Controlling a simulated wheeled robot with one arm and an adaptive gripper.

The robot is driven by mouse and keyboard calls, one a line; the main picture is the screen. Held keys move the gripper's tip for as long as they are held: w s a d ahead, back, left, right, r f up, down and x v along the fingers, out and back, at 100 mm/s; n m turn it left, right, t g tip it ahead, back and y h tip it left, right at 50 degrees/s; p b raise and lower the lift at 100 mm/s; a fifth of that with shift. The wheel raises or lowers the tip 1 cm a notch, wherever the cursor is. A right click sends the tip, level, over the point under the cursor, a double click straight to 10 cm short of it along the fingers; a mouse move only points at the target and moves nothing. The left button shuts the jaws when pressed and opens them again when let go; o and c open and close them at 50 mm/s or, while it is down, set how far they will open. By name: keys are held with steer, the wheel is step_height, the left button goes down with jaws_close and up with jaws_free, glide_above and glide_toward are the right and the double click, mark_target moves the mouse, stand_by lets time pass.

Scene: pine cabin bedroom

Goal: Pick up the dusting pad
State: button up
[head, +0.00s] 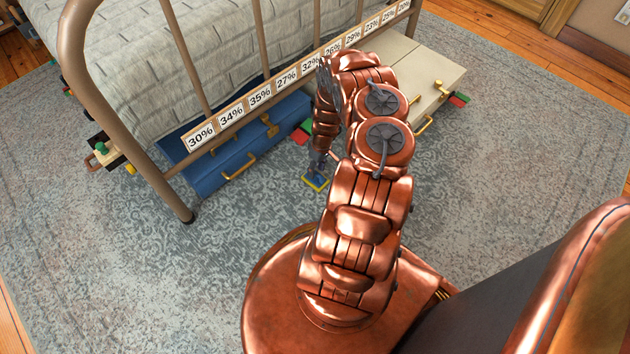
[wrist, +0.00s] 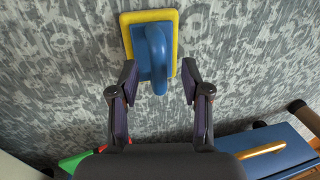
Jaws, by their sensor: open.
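The dusting pad (wrist: 152,50) lies on the rug in the wrist view. It has a yellow rim, a blue top and an arched blue handle. My gripper (wrist: 160,77) is open, with one finger on each side of the handle's near end. I cannot tell whether the fingers touch it. In the head view the dusting pad (head: 316,182) is a small blue and yellow piece on the rug, below my gripper (head: 320,160). My arm partly hides the space around it there.
The metal bed frame (head: 182,213) with percent labels stands close by on the left. A blue case (head: 207,178) and a cream case (head: 432,62) with brass handles lie under the bed. Coloured blocks (head: 459,99) lie near the cases. The patterned rug (head: 510,170) is clear on the right.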

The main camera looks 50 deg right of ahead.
steer(key=f, duration=0.1)
steer(key=f+b, duration=0.1)
steer(key=shift+a+f, duration=0.25)
steer(key=shift+f, duration=0.05)
jaws_close()
